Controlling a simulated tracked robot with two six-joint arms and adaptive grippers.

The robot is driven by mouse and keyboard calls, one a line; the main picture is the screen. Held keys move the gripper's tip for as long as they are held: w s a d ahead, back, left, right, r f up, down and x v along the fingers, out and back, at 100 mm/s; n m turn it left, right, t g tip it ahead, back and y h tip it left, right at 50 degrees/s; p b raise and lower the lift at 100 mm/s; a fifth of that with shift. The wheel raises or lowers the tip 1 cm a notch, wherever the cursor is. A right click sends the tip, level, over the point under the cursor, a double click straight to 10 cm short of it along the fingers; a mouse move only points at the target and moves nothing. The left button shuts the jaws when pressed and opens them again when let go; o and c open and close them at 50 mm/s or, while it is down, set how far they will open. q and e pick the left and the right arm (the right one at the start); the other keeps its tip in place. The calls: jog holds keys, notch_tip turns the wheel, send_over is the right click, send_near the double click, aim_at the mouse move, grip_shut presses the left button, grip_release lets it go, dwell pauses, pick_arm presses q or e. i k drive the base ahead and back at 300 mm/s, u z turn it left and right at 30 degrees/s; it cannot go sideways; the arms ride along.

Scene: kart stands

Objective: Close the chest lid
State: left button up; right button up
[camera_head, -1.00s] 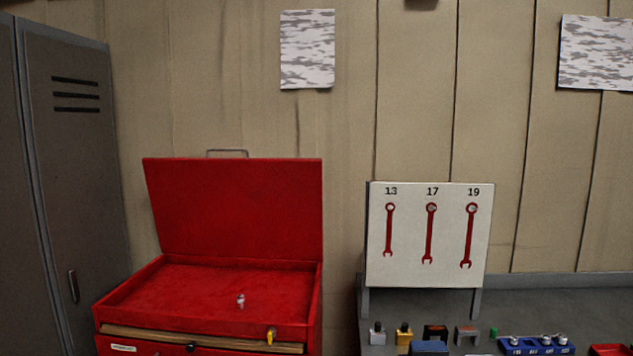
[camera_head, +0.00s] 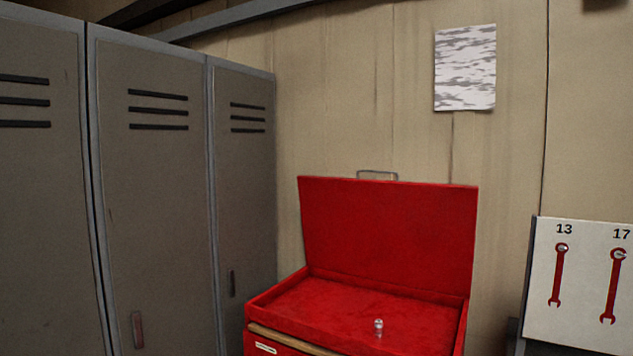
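The red chest (camera_head: 256,318) stands in the lower middle of the head view. Its lid (camera_head: 388,235) is open, tilted up at the back, with a grey wire handle (camera_head: 377,174) on its top edge. A small silvery piece (camera_head: 378,327) stands on the red floor of the open top compartment. The lower front of the chest is cut off by the picture edge. Neither of my grippers is in view.
Grey lockers (camera_head: 160,230) stand to the left, the nearest close beside the chest. A white board (camera_head: 580,285) with red wrench shapes is at the right. A patterned sheet (camera_head: 465,67) hangs on the wall behind.

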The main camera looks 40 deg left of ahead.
aim_at(414, 235)
jog(key=u, duration=0.55)
jog(key=k, duration=0.4)
jog(key=u, duration=0.3)
jog(key=i, duration=0.5)
jog(key=z, duration=0.15)
jog(key=k, duration=0.9)
jog(key=u, duration=0.15)
jog(key=i, duration=0.9)
jog(key=z, duration=0.05)
